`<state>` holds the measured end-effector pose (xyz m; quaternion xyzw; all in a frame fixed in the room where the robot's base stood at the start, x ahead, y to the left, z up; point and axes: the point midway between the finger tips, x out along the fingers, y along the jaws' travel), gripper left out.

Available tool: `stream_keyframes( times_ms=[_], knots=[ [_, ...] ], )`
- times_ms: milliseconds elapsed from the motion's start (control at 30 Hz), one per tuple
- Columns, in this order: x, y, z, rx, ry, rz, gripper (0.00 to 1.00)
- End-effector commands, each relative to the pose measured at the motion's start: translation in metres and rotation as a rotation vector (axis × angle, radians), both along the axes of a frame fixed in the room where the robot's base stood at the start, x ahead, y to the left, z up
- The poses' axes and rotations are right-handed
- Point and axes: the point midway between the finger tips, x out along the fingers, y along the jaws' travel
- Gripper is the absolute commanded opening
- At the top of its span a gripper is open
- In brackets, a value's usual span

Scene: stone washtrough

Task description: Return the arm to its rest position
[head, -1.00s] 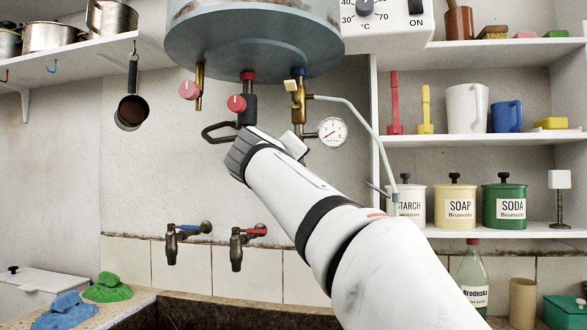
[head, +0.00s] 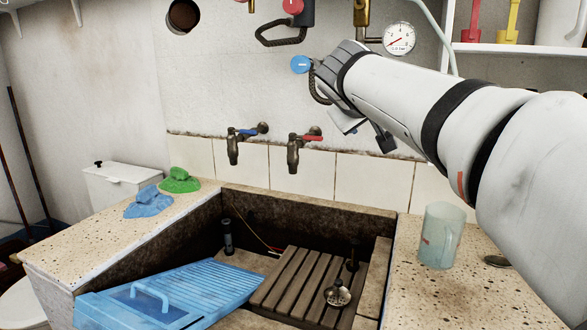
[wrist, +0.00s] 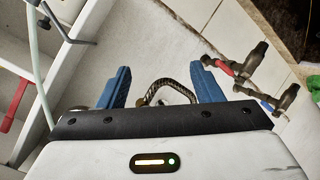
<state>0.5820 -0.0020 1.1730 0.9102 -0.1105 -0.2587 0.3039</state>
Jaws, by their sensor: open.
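My gripper (wrist: 162,82) is open and empty; its two blue fingers stand well apart in the wrist view. A braided hose (wrist: 163,90) shows behind the gap between them. In the head view my white arm reaches in from the right, its end in front of the wall below the pressure gauge (head: 400,38). There the fingers are mostly hidden by the wrist.
Two wall taps, blue-handled (head: 235,148) and red-handled (head: 293,153), are left of and below the arm. Below is the stone trough (head: 215,205) with a slatted wooden rack (head: 290,283) and a blue washboard (head: 165,297).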

Motion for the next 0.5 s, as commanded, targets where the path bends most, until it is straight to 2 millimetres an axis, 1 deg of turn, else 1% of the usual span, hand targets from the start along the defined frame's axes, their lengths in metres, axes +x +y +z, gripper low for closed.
stream_keyframes(
  times_ms=[33,167,267,367,400,467,500],
  knots=[
    [-0.012,-0.006,0.003,0.029,0.052,-0.009,0.59],
    [-0.042,-0.014,-0.025,0.113,0.18,-0.029,0.59],
    [-0.07,-0.018,-0.046,0.181,0.275,-0.048,0.59],
    [-0.101,-0.02,-0.065,0.251,0.369,-0.07,0.59],
    [-0.114,-0.021,-0.073,0.28,0.405,-0.08,0.59],
    [-0.134,-0.021,-0.083,0.326,0.459,-0.097,0.59],
    [-0.148,-0.02,-0.09,0.355,0.495,-0.107,0.59]
  ],
)
